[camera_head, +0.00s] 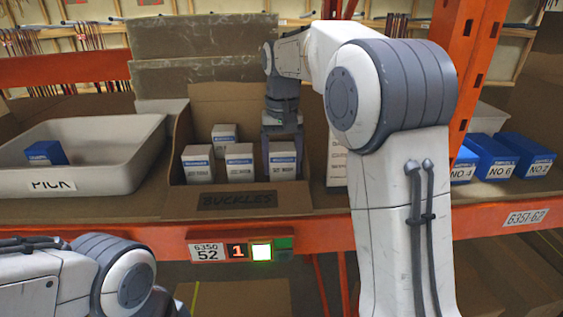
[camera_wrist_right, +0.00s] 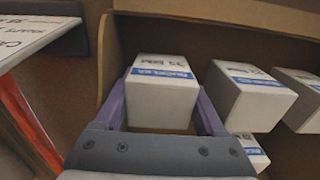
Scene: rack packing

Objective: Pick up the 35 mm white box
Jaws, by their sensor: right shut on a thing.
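Several white boxes with blue label bands stand in a cardboard bin marked BUCKLES (camera_head: 238,200). My right gripper (camera_head: 282,148) reaches down into the bin at its right side and is shut on the front right white box (camera_head: 283,172). In the right wrist view that box (camera_wrist_right: 163,95) sits between the two purple fingers, its top reading 35 MM upside down. I cannot tell whether its base touches the bin floor. Other white boxes (camera_head: 199,165) stand to its left, apart from it. My left arm shows at the lower left, but its gripper is out of view.
A white tray marked PICK (camera_head: 110,178) stands left of the bin with a blue box (camera_head: 46,152) in it and free room beside it. Blue boxes (camera_head: 526,158) stand at the right beyond an orange post (camera_head: 470,60). An orange shelf beam (camera_head: 330,232) runs along the front.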

